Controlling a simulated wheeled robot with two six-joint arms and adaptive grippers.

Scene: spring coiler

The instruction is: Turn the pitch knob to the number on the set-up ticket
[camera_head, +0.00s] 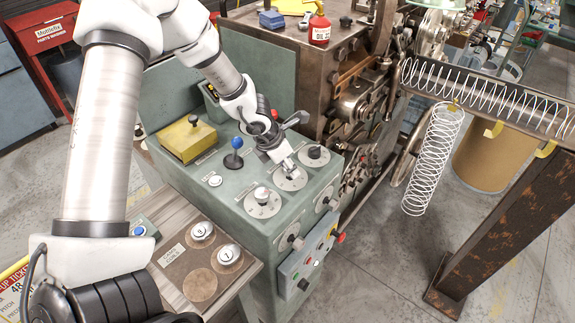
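My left gripper (286,164) points down at a dial knob (291,179) on the sloped top of the green console (228,207). Its fingertips are at the knob and hide most of it; I cannot tell whether they grip it. Other dial knobs stand nearby: one (262,196) in front, one (315,154) behind. The labels are too small to read, so I cannot tell which is the pitch knob. The yellow-edged set-up ticket (14,284) is at the lower left, partly hidden by my arm; its pitch number is not legible. My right gripper is out of view.
A blue-topped lever (234,152) and a yellow box (187,138) stand left of the gripper. A wooden side table (171,225) holds numbered round pieces. A red oil can (319,28) stands on the machine. Springs (433,158) hang at the right.

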